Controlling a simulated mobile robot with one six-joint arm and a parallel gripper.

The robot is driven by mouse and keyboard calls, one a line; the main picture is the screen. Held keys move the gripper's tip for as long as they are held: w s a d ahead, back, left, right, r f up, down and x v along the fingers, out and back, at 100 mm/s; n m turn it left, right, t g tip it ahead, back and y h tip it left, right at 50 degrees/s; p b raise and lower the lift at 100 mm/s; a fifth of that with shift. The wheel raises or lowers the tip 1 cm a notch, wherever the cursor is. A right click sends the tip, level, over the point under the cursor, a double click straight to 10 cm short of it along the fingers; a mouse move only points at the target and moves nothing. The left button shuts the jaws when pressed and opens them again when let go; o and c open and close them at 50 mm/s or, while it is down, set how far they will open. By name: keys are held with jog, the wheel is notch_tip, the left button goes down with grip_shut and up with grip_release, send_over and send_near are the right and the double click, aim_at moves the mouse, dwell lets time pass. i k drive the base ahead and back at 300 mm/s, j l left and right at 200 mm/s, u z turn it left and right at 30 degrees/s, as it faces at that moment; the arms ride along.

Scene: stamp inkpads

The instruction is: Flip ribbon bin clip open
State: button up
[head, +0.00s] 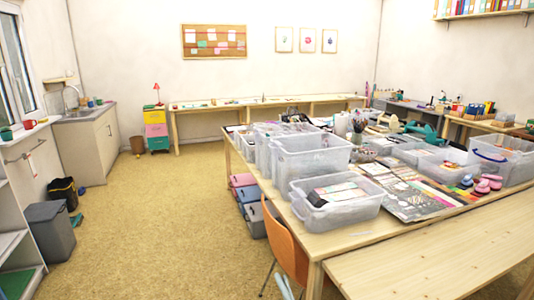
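Several clear plastic bins stand on the big wooden table. The front bin (336,217) holds flat papers or packets, and a taller bin (312,160) is behind it. Another bin (445,172) stands to the right, and one with a dark blue handle or band (490,156) is at the right edge. I cannot tell which one is the ribbon bin, and no clip is clear enough to judge as open or shut. A pale, narrow shape shows at the bottom edge; I cannot tell what it is. My gripper is not clearly visible.
An orange chair (284,240) stands against the table's left side. Colored boxes (250,206) are under the table. Papers (408,195) and pink items (487,184) lie among the bins. The front tabletop (430,268) is bare. Open floor (150,235) lies to the left, with a grey bin (50,230).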

aim_at(275, 145)
jog(key=i+j, duration=0.15)
jog(key=j, duration=0.2)
jog(key=i+j, duration=0.2)
jog(key=j, duration=0.15)
jog(key=i+j+z, duration=0.15)
jog(key=i+j, duration=1.75)
